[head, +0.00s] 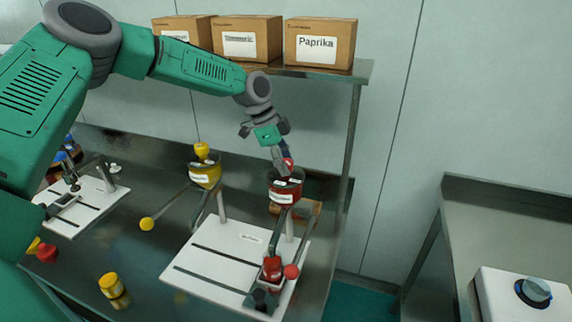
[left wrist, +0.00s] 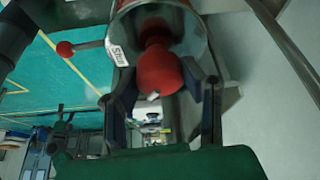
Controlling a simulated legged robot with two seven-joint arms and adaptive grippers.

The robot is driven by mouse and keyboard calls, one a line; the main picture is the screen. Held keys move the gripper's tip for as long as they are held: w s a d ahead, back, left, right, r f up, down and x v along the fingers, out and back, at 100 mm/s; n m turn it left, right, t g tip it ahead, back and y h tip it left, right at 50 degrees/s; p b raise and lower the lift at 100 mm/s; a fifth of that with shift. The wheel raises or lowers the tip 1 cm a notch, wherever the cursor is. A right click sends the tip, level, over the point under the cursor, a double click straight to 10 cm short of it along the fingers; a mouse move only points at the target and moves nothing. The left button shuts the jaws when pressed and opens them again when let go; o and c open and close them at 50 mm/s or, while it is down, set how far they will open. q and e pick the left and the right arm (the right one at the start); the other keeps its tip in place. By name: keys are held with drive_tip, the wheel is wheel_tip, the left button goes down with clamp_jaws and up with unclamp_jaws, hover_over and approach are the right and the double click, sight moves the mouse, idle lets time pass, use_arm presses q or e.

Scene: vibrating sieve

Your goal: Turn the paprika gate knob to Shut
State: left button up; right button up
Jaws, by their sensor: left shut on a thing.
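The red knob (left wrist: 160,75) sits at the red hopper in the left wrist view, between the fingers of my left gripper (left wrist: 162,95). The fingers are shut on it from both sides. A white label reading "Shut" (left wrist: 117,52) shows on the hopper rim beside the knob. In the head view my left gripper (head: 284,158) reaches down from above to the top of the red hopper (head: 285,188), and the knob is mostly hidden by it. The hopper's front label is too small to read. My right gripper is not in view.
A yellow hopper (head: 205,175) stands to the left. A red jar (head: 272,268) and red ball handle (head: 291,271) are below the red hopper, on a white board (head: 215,270). Boxes, one marked Paprika (head: 318,45), line the shelf above. A yellow jar (head: 110,285) stands at front.

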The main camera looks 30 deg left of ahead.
use_arm(q)
drive_tip(key=m+g, duration=0.1)
drive_tip(key=m, duration=0.1)
drive_tip(key=m+g+b, duration=0.1)
drive_tip(key=m, duration=0.2)
drive_tip(key=shift+w+r, duration=0.15)
drive_tip(key=shift+w, duration=0.05)
drive_tip(key=m+g, duration=0.1)
drive_tip(key=m, duration=0.1)
drive_tip(key=m+b, duration=0.1)
drive_tip(key=m, duration=0.2)
drive_tip(key=shift+g, duration=0.4)
drive_tip(key=shift+m, duration=0.3)
drive_tip(key=o, duration=1.1)
drive_tip(key=shift+o, duration=0.2)
drive_tip(key=shift+a, duration=0.1)
